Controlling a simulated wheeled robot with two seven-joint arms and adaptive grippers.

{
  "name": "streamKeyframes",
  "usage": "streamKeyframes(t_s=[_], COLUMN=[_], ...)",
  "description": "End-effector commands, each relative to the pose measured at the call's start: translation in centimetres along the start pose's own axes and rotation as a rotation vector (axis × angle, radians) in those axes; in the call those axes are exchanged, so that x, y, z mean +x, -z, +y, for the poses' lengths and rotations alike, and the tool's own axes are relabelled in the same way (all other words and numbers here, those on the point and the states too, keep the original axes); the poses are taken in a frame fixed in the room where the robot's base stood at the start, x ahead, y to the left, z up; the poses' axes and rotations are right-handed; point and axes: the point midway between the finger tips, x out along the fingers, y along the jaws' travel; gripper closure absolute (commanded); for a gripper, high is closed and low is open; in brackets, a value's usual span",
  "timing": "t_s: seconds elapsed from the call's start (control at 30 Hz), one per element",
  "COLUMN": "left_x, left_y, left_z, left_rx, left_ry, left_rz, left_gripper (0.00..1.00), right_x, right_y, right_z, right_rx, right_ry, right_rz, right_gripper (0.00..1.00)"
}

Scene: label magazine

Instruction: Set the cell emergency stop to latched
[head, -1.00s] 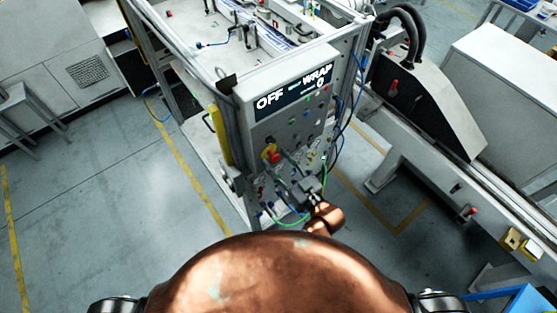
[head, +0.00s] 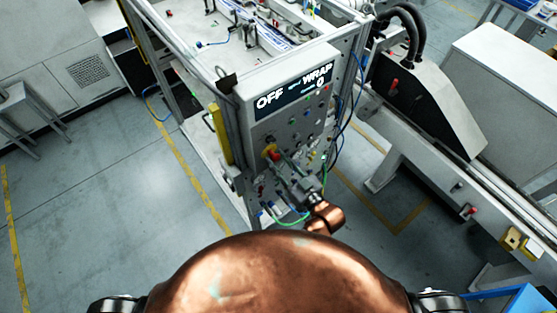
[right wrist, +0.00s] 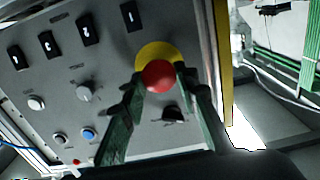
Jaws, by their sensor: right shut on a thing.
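The emergency stop is a red mushroom button (right wrist: 158,76) on a yellow round base (right wrist: 158,54), mounted on the grey control panel (right wrist: 100,85). In the head view the emergency stop (head: 270,152) is at the panel's left side. My right gripper (right wrist: 158,84) has its two green fingers on either side of the red button, closed on it. In the head view my right gripper (head: 279,160) reaches up the panel face to the button. The fingers partly cover its lower edge. Whether the button is pressed in cannot be told. My left gripper is out of view.
The panel's display (head: 295,89) reads OFF, WRAP and 0. Black switches (right wrist: 84,29) and white and blue buttons (right wrist: 88,135) sit near the red button. A yellow post (head: 220,134) stands at the panel's left edge. Grey floor is open at left.

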Motion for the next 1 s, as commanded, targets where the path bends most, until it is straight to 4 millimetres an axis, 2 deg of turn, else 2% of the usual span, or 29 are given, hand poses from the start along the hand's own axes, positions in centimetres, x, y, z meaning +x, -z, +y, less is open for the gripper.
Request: streamKeyframes(t_s=[0.13,0.33,0.57,0.6,0.83,1.0], left_x=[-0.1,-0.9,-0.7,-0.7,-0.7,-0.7], left_y=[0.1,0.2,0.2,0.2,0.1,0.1], left_z=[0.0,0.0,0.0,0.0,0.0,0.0], left_rx=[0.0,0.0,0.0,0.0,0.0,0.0], left_ry=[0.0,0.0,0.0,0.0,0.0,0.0], left_rz=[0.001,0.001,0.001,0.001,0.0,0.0], left_gripper=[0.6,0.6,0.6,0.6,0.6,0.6], right_x=[0.2,1.8,1.9,1.9,1.8,1.8], right_y=[0.1,0.1,0.1,0.1,0.1,0.0], right_z=[0.0,0.0,0.0,0.0,0.0,0.0], right_rx=[-0.001,-0.003,-0.002,-0.002,-0.001,-0.001], right_ry=[0.0,0.0,0.0,0.0,-0.001,0.0], right_rz=[0.0,0.0,0.002,0.002,0.001,0.001], right_gripper=[1.0,1.0,1.0,0.69,0.54,0.54])
